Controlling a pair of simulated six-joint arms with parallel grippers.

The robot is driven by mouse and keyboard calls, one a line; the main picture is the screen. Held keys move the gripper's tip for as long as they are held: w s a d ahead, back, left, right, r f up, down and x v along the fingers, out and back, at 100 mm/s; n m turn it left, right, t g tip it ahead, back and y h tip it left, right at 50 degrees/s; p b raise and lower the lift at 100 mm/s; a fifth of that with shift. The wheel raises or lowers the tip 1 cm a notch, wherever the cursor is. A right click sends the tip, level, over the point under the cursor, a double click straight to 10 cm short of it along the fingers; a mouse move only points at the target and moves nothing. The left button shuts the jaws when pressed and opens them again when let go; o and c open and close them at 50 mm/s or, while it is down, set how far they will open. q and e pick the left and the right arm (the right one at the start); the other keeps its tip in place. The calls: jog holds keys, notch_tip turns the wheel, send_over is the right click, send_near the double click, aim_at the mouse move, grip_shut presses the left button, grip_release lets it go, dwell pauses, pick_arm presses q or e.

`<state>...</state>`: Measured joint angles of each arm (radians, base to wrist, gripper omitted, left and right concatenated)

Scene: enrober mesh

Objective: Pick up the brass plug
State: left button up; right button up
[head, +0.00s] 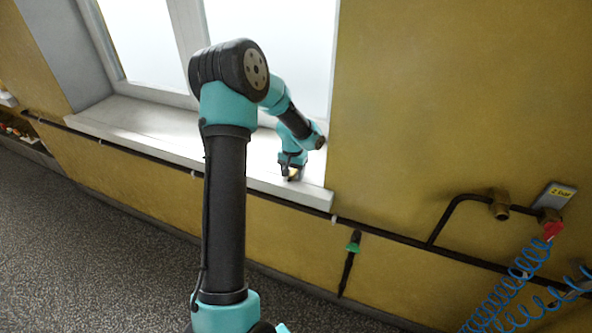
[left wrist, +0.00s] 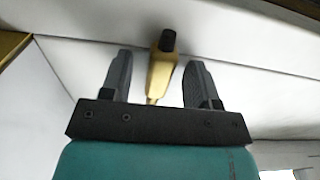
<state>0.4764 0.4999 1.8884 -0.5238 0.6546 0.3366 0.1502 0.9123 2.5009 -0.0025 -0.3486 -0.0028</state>
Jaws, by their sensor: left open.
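The brass plug (left wrist: 162,72) shows in the left wrist view as a tapered brass-yellow body with a black end. It lies between the two dark fingers of my left gripper (left wrist: 160,62), with a gap on each side. The fingers are open and not closed on it. In the head view my left gripper (head: 291,172) is low over the white windowsill (head: 140,125), near its right end. The plug is mostly hidden there by the gripper. My right gripper is not in view.
The window stands behind the sill. A dark pipe (head: 385,238) runs along the yellow wall below it, with a green-handled tool (head: 354,246) hanging there. Valves (head: 500,204) and coiled blue hoses (head: 510,290) are at the right. The left part of the sill is clear.

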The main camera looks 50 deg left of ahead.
aim_at(293, 172)
pick_arm(q)
grip_shut()
dwell(0.6)
jog(key=shift+r, duration=0.1)
jog(key=shift+r, duration=1.4)
jog(key=shift+d+r, duration=0.1)
jog(key=shift+r, duration=0.3)
jog(key=s+d+r, duration=0.1)
jog(key=s+d, duration=0.9)
jog(key=d, duration=0.1)
jog(key=shift+s+d, duration=0.3)
jog(key=shift+d, duration=0.1)
jog(key=shift+r, duration=0.1)
